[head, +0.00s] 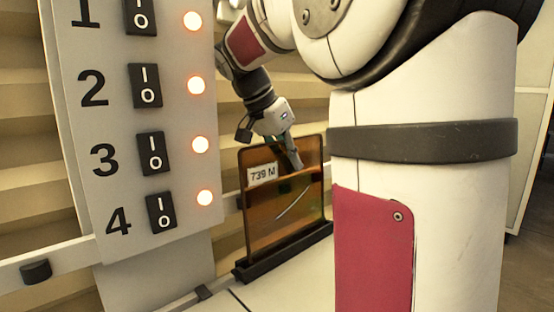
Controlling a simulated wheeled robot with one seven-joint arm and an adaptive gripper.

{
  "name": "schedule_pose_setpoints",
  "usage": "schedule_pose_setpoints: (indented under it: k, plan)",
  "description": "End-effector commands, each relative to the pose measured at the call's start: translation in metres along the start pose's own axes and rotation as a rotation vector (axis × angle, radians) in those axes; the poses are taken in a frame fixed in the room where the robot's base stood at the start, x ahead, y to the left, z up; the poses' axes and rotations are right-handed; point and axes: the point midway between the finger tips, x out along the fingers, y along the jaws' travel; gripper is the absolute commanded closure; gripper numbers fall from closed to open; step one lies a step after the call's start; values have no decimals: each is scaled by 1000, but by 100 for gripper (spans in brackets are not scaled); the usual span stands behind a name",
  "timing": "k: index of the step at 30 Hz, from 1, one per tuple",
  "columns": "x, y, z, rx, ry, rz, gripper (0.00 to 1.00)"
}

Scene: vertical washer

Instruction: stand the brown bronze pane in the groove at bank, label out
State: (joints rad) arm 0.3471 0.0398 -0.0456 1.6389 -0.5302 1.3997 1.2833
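The brown bronze pane (262,215) is a translucent amber sheet with a dark frame-like edge. It stands upright, its lower edge at a long black grooved base (285,254); how deep it sits cannot be told. A white label (262,175) reading "739 N" faces the camera, near the pane's upper left. My gripper (292,155) comes down over the pane's top edge, right of the label. One finger shows in front of the pane. The other is not clear, so I cannot tell whether they are shut on it.
A grey panel (120,195) with numbered switches and lit lamps stands close left of the pane. A pale rail (60,260) with a black knob (36,271) runs at lower left. My own white body fills the right side. The white surface (290,290) before the base is clear.

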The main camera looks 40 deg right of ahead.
Motion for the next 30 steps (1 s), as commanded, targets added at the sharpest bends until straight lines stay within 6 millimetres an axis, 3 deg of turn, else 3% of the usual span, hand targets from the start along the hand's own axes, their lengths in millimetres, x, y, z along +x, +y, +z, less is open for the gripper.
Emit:
schedule_pose_setpoints:
  k: [30]
  plan:
    - [8, 0, 4, 1, 2, -3, 100]
